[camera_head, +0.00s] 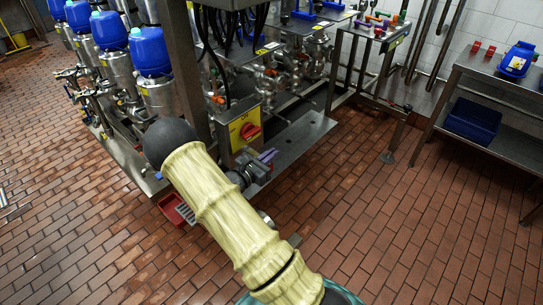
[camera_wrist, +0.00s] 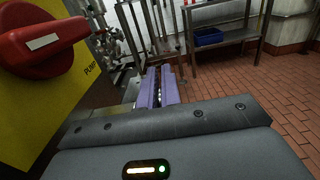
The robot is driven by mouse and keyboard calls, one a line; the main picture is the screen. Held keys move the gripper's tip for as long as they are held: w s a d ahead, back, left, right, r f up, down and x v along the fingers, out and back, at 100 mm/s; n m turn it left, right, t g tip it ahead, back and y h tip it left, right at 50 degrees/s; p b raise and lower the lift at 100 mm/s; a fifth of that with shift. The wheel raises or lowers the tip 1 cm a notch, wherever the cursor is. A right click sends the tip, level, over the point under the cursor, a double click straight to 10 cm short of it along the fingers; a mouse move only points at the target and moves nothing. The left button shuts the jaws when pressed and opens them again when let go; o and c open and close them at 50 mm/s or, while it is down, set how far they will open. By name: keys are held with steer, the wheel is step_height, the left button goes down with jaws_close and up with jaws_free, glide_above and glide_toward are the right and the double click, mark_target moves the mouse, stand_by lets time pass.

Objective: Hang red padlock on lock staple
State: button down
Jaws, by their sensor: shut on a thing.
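My gripper (camera_head: 267,156) is beside the yellow switch panel, on its right side in the head view. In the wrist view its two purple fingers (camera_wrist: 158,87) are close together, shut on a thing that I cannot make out. I cannot see a red padlock at the fingers. The yellow panel (camera_head: 238,132) carries a red rotary switch (camera_head: 250,132). In the wrist view this red switch (camera_wrist: 42,42) is large at the upper left, apart from the fingers. I cannot make out the lock staple.
A steel table (camera_head: 504,76) at the right bears small red items (camera_head: 483,48) and a blue device (camera_head: 517,59); a blue bin (camera_head: 472,119) is on its lower shelf. A steel post (camera_head: 187,65) stands by the panel. The tiled floor (camera_head: 400,215) at right is clear.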

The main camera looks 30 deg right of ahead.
steer(key=shift+w+a+f, duration=0.2)
steer(key=shift+a+f, duration=0.2)
steer(key=shift+f, duration=0.15)
steer(key=c, duration=1.5)
jaws_free()
steer(key=shift+w+f, duration=0.1)
steer(key=shift+f, duration=0.05)
steer(key=shift+s+d, duration=0.1)
steer(key=shift+s, duration=0.1)
steer(key=v, duration=0.5)
steer(key=r+b+v, duration=0.1)
steer(key=v, duration=1.1)
steer(key=shift+w+r, duration=0.2)
steer(key=shift+w, duration=0.05)
